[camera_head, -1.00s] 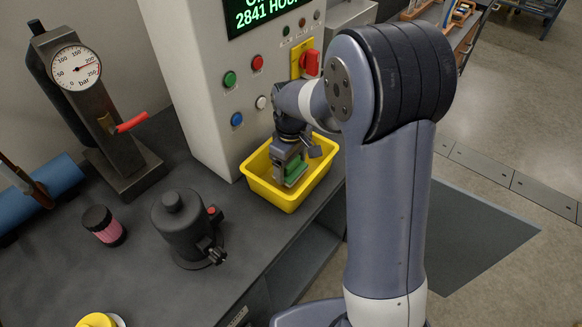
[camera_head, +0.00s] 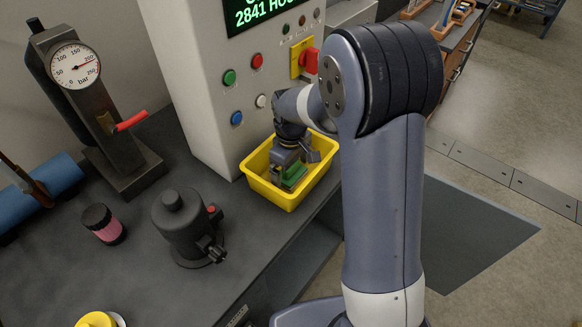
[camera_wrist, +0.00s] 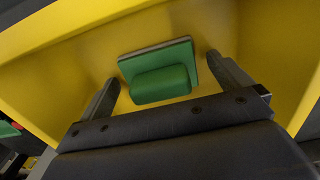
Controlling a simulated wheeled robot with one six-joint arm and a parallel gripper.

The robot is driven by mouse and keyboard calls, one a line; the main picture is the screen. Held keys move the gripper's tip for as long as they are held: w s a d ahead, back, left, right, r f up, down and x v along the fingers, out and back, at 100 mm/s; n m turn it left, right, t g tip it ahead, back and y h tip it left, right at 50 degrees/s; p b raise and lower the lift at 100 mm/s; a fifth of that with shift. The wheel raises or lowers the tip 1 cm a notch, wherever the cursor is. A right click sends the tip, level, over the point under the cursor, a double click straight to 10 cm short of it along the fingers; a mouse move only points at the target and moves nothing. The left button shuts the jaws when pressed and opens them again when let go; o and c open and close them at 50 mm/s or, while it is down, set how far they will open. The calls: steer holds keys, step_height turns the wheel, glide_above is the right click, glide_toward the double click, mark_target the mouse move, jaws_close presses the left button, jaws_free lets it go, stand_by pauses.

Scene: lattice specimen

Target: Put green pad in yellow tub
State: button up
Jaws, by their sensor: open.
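The yellow tub (camera_head: 284,196) stands on the dark bench against the grey control cabinet. The green pad (camera_head: 294,175) is inside the tub, near its front wall in the head view. In the wrist view the green pad (camera_wrist: 162,78) has a flat plate with a rounded green block on it. My gripper (camera_wrist: 165,80) is open and reaches down into the tub (camera_wrist: 50,30). Its two fingers stand on either side of the pad, with gaps between them and the pad. Whether the pad rests fully on the tub floor is hard to tell.
A black pot-like device (camera_head: 182,228) and a pink-banded jar (camera_head: 104,224) stand left of the tub. A pressure gauge stand (camera_head: 110,120) with a red lever is farther left. The cabinet (camera_head: 190,80) rises close behind the tub.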

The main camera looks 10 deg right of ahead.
steer(key=shift+r, duration=0.1)
step_height(320, 180, up, 12)
stand_by(0.5)
steer(key=shift+c, duration=0.4)
stand_by(0.8)
